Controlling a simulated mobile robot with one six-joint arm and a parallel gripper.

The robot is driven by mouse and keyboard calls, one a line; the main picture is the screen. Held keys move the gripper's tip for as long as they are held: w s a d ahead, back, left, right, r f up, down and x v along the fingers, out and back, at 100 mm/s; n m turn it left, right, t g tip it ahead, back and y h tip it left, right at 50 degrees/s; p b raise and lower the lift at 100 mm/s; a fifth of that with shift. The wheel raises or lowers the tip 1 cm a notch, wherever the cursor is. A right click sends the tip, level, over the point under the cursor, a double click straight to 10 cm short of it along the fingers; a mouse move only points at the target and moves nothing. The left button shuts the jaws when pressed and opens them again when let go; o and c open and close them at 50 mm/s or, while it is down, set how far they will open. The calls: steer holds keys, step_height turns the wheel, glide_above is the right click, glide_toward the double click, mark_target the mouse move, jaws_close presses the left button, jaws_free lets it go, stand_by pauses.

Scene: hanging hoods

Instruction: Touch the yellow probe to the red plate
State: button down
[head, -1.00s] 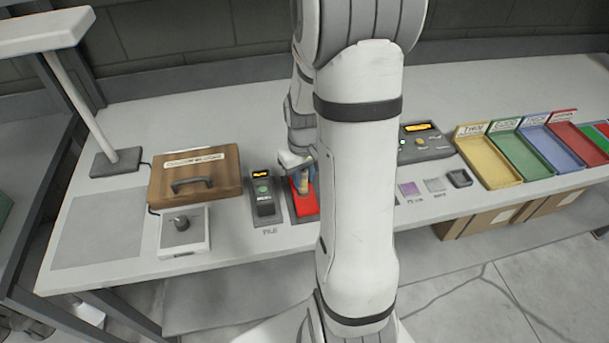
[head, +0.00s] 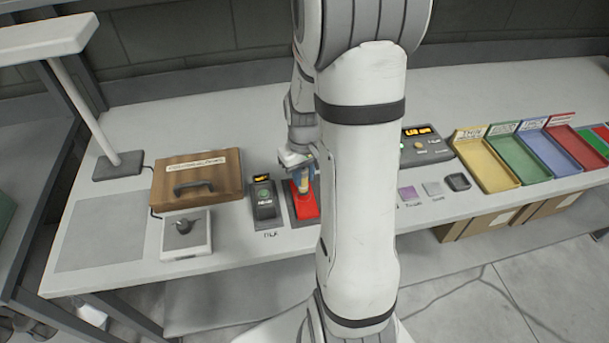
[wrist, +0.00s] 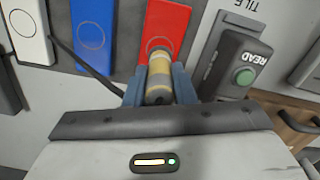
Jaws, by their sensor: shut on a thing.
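My gripper (wrist: 160,92) is shut on the yellow probe (wrist: 159,72), a short cylinder with yellow and grey bands, held between the blue fingers in the wrist view. The probe's far end lies over the red plate (wrist: 170,25), near a circle marked on it. I cannot tell whether it touches. In the head view my gripper (head: 300,178) is above the far part of the red plate (head: 305,208), with the yellow probe (head: 303,186) pointing down. My arm hides what lies right of the plate there. A blue plate (wrist: 93,35) lies beside the red one in the wrist view.
A dark READ box with a green button (wrist: 244,76) stands beside the red plate. A wooden case (head: 197,177) and a knob box (head: 185,234) stand to the left. A device with a lit display (head: 423,145) and coloured trays (head: 485,165) stand to the right.

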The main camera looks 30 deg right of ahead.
steer(key=shift+r+p, duration=1.5)
steer(key=shift+r, duration=0.95)
steer(key=shift+d, duration=0.1)
